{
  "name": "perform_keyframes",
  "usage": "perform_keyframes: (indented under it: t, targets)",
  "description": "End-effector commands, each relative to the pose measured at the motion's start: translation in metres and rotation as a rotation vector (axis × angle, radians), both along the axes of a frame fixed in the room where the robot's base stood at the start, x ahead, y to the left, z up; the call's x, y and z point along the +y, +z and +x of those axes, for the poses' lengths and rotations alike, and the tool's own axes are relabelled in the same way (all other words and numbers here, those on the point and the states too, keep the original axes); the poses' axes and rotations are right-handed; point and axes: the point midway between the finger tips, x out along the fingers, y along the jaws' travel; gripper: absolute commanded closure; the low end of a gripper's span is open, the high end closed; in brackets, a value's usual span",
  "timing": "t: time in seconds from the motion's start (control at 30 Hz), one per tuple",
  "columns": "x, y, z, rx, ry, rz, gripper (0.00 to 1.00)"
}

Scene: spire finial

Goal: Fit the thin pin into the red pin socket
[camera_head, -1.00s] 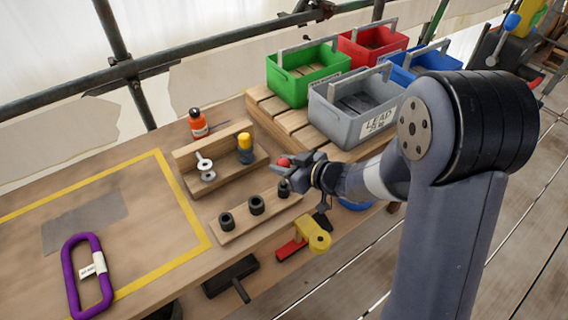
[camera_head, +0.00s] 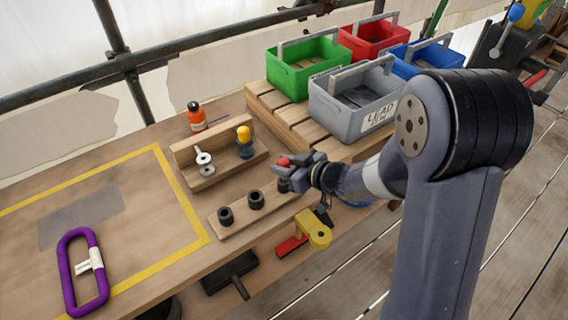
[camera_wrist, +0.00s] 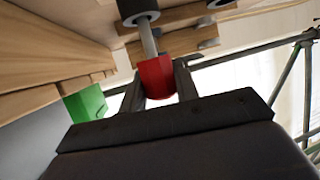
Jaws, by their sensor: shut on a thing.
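My gripper (camera_head: 288,167) is shut on the thin pin's red head (camera_head: 283,161) at the right end of the wooden socket strip (camera_head: 238,218). In the wrist view the red head (camera_wrist: 157,78) sits between the fingers (camera_wrist: 157,90), and the pin's grey shaft (camera_wrist: 149,40) runs up to a black collar (camera_wrist: 138,10). I cannot tell how deep the shaft sits in it. Two black sockets, the left one (camera_head: 226,215) and the middle one (camera_head: 256,200), show on the strip. The right end of the strip is mostly hidden by my gripper. No red marking on a socket is visible.
A wooden rack (camera_head: 205,178) with washers and a yellow-topped tool (camera_head: 244,136) stands behind the strip. A grey bin (camera_head: 352,103) stands on slats at the back right. A yellow clamp (camera_head: 314,229) is at the front edge. The yellow-taped area at left has free room.

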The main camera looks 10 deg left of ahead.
Motion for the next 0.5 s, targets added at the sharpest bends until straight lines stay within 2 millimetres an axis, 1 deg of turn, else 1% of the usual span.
perform_keyframes:
  t: [0.5]
  targets:
    - [0.0,-0.014,0.0,0.001,0.0,0.0,0.94]
